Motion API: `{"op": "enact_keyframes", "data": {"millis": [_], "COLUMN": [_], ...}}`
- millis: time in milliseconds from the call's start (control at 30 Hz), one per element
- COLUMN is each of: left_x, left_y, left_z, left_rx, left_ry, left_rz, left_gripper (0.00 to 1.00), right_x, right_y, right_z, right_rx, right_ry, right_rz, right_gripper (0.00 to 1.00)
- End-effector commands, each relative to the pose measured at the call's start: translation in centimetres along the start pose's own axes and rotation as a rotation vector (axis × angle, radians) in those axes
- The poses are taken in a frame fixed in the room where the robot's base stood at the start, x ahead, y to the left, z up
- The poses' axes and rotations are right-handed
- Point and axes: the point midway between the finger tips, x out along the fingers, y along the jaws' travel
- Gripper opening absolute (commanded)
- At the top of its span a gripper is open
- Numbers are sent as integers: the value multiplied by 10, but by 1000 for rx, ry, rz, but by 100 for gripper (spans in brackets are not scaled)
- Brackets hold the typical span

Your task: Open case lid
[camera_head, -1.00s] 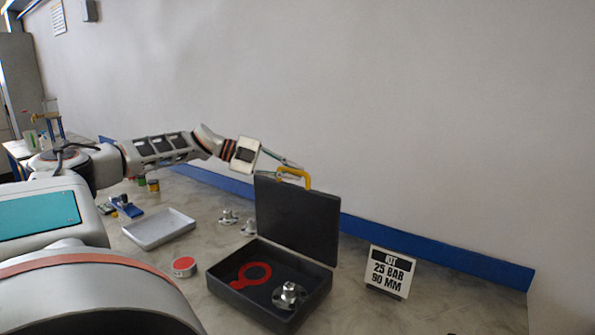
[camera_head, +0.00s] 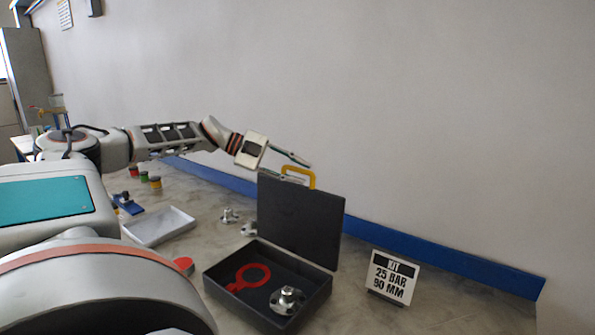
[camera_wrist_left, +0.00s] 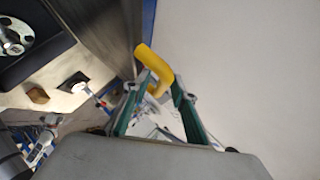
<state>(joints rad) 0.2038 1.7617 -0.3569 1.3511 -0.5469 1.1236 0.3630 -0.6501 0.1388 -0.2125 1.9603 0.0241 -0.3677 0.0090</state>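The dark case (camera_head: 325,290) stands on the table with its lid (camera_head: 300,218) raised, roughly upright. The lid's yellow handle (camera_head: 313,177) is at its top edge and also shows in the left wrist view (camera_wrist_left: 147,56). My left gripper (camera_head: 306,174) is at the handle with its fingers apart, one above the handle and one low beside it. In the left wrist view the fingers (camera_wrist_left: 163,82) reach toward the handle; whether they touch it is unclear. My right gripper is out of view.
A grey tray (camera_head: 160,226), small metal flanges (camera_head: 230,215) and a red round item (camera_head: 183,264) are to the left. A blue strip (camera_head: 440,257) runs along the wall behind.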

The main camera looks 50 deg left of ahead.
Motion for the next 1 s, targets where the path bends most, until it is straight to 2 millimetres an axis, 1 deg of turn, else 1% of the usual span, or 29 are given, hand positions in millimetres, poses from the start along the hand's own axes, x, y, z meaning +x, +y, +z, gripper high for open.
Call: {"op": "enact_keyframes", "data": {"millis": [267, 367, 467, 567, 800, 1000], "left_x": [-1, -5, -15, -30, -82, -110], "left_y": [1, 0, -1, -2, -1, 0], "left_z": [1, 0, 0, 0, 0, 0], "left_rx": [0, 2, 3, 3, 1, 2], "left_ry": [-2, -2, -3, -4, -5, -3], "left_rz": [1, 1, 2, -1, -1, 0], "left_gripper": [28, 28, 28, 28, 28, 28], "right_x": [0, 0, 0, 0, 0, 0], "right_y": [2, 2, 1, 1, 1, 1], "right_z": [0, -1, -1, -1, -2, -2], "right_rx": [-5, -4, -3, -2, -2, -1], "right_ry": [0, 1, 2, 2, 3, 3], "right_rz": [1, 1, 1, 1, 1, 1], "right_gripper": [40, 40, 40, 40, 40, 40]}}
